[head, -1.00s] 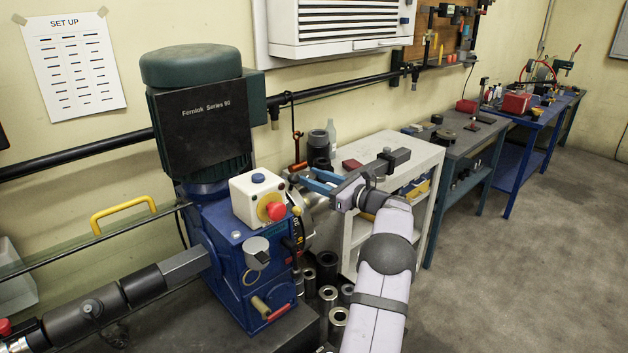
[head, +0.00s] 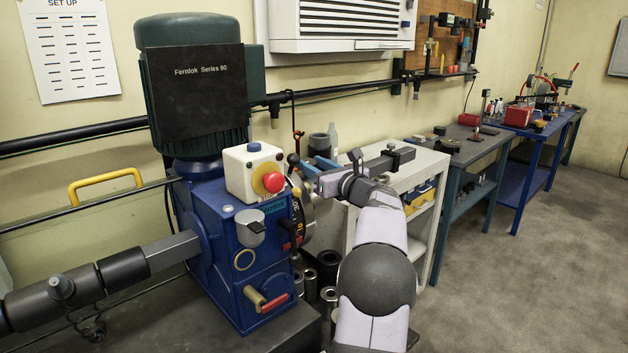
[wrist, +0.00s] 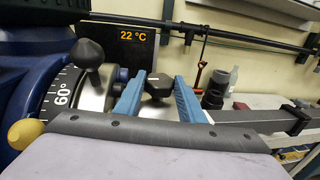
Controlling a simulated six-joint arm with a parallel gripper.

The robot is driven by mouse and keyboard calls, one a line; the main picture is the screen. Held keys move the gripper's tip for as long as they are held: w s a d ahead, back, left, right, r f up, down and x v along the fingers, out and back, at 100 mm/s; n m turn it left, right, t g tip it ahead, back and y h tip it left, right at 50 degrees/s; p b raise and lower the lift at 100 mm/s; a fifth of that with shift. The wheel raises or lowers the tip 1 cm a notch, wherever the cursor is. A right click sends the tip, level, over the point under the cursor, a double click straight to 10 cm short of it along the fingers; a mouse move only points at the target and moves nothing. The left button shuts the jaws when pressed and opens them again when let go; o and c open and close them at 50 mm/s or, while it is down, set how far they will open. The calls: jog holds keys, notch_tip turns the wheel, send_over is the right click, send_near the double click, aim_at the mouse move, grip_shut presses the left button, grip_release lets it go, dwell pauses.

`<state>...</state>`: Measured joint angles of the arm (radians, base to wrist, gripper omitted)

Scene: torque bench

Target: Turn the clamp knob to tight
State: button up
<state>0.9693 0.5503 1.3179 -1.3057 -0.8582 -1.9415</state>
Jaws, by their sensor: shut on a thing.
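The clamp knob (wrist: 158,84) is dark and many-sided, and shows in the wrist view between the two blue fingers of my gripper (wrist: 158,97). My gripper is shut on it. The knob's lower part is hidden behind my gripper body. In the head view my gripper (head: 318,167) reaches in from the right to the far side of the blue machine (head: 250,262). The knob cannot be made out there. No tight mark can be read near the knob.
Left of my gripper in the wrist view are a black ball-ended lever (wrist: 90,54), a scale marked 60° (wrist: 62,92) and a yellow knob (wrist: 25,133). A display (wrist: 134,37) reads 22 °C. Steel rings (head: 328,266) stand below my arm.

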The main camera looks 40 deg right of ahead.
jog(key=shift+a+m+h+b, duration=0.1)
jog(key=shift+m+h+b, duration=0.35)
jog(key=shift+b, duration=0.3)
jog(key=shift+r, duration=0.15)
jog(key=o, duration=1.1)
jog(key=shift+c, duration=0.2)
jog(key=shift+s+f+b, duration=0.2)
jog(key=shift+s+b, duration=0.2)
jog(key=shift+s, duration=0.15)
jog(key=b+v, duration=0.2)
jog(key=v, duration=0.4)
jog(key=shift+a+r, duration=0.2)
jog(key=shift+a, duration=0.05)
